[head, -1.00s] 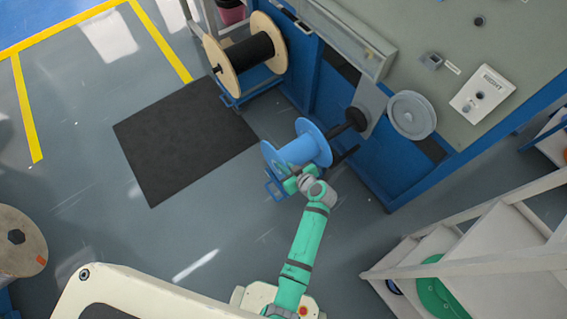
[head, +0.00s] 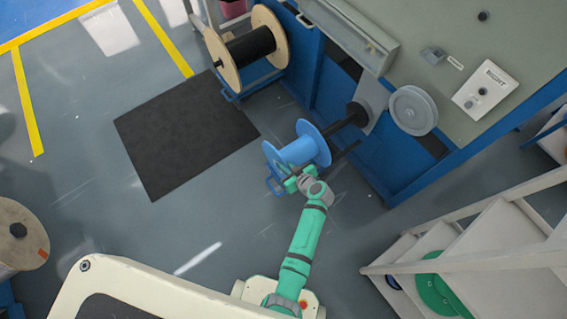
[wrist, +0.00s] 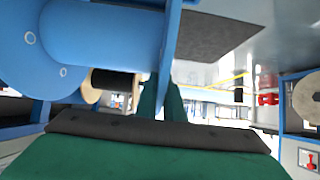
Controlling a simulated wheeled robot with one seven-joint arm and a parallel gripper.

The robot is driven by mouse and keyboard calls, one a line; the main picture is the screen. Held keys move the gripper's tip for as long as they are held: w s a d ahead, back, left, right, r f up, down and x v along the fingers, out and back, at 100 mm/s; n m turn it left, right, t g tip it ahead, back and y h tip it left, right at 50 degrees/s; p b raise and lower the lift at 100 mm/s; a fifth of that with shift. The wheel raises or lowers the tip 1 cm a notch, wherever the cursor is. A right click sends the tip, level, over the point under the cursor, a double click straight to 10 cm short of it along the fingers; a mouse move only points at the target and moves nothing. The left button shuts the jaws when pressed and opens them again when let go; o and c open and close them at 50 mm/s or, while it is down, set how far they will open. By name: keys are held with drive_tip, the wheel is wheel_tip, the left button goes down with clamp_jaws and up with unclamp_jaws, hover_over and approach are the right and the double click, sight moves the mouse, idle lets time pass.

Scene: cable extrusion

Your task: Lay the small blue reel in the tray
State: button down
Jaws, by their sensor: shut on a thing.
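The blue reel (head: 302,152) is in the middle of the head view, its axis tilted, beside the machine's dark shaft (head: 346,122). I cannot tell whether it touches the shaft. My gripper (head: 293,183) is at the lower edge of its near flange. In the wrist view, the reel (wrist: 115,40) fills the upper left, and one flange comes down edge-on between my green fingers (wrist: 161,98), which are shut on it. I cannot make out a tray with certainty; a long grey trough (head: 352,42) sits along the machine's edge.
The blue machine with a grey top (head: 440,45) stands at the upper right. A wooden reel of black cable (head: 250,46) is at its left end. A black mat (head: 185,135) lies on open floor. White shelving (head: 465,245) is at the lower right, another wooden reel (head: 18,232) at the left.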

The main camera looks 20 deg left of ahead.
drive_tip(key=shift+f, duration=0.5)
idle(0.8)
drive_tip(key=c, duration=1.8)
unclamp_jaws()
drive_tip(key=shift+s+a, duration=0.1)
drive_tip(key=shift+a, duration=0.05)
drive_tip(key=shift+s+f, duration=0.15)
drive_tip(key=w+v, duration=0.1)
drive_tip(key=v, duration=0.9)
drive_tip(key=s+d+r+m+t+h, duration=0.1)
drive_tip(key=s+d+m+t+h, duration=0.2)
drive_tip(key=s, duration=0.5)
drive_tip(key=s+d+r+m+h, duration=0.1)
drive_tip(key=s+d+m+h, duration=0.3)
drive_tip(key=s, duration=0.5)
drive_tip(key=s+r+m+t, duration=0.1)
drive_tip(key=s+r+t, duration=0.1)
drive_tip(key=r, duration=0.6)
drive_tip(key=s+r+m+t+h, duration=0.1)
drive_tip(key=s+r, duration=0.4)
drive_tip(key=r, duration=0.3)
drive_tip(key=s+r+m+t, duration=0.1)
drive_tip(key=s+r, duration=0.3)
drive_tip(key=r, duration=0.4)
drive_tip(key=shift+t+h, duration=0.3)
drive_tip(key=shift+t, duration=0.5)
